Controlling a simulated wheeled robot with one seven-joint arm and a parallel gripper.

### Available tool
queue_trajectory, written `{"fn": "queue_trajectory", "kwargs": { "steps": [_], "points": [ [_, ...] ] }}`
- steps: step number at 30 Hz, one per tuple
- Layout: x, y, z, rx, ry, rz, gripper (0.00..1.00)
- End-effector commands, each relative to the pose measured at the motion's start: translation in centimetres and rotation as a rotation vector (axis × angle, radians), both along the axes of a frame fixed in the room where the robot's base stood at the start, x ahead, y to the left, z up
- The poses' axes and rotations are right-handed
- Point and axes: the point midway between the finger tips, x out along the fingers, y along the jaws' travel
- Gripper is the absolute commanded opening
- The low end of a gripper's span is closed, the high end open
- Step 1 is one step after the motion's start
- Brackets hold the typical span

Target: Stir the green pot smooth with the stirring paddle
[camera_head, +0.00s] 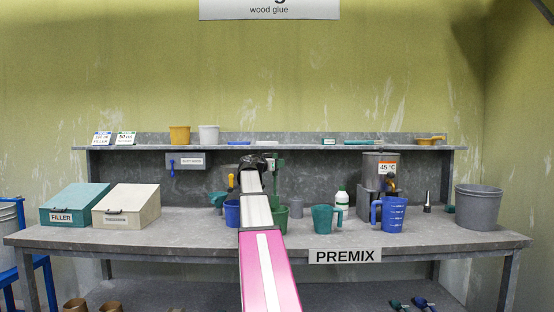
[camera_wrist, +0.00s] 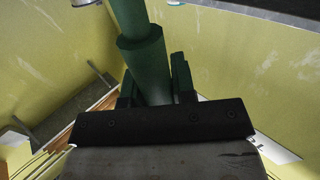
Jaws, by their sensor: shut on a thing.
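My gripper (camera_head: 254,164) is at the middle of the bench in the head view, above the worktop. In the wrist view its fingers (camera_wrist: 154,88) are shut on a thick dark green handle, which I take to be the stirring paddle (camera_wrist: 141,55). A green shaft of the paddle (camera_head: 277,166) also shows beside my gripper in the head view. The green pot (camera_head: 281,218) stands on the worktop just right of my arm, partly hidden by it. Its inside is not visible, and I cannot tell whether the paddle's lower end is in it.
A blue cup (camera_head: 232,214) stands left of my arm. A teal jug (camera_head: 326,218), white bottle (camera_head: 342,198) and blue jug (camera_head: 393,214) stand to the right, with a grey heater (camera_head: 380,172) behind. Filler (camera_head: 75,205) and cream (camera_head: 127,206) boxes sit at left. A shelf (camera_head: 300,148) runs behind.

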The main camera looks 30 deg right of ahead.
Motion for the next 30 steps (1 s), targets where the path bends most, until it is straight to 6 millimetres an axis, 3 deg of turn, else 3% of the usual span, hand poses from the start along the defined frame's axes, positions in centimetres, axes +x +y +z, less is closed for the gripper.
{"fn": "queue_trajectory", "kwargs": {
  "steps": [30],
  "points": [
    [0.0,0.0,-10.1,0.0,0.001,0.001,0.0]
  ]
}}
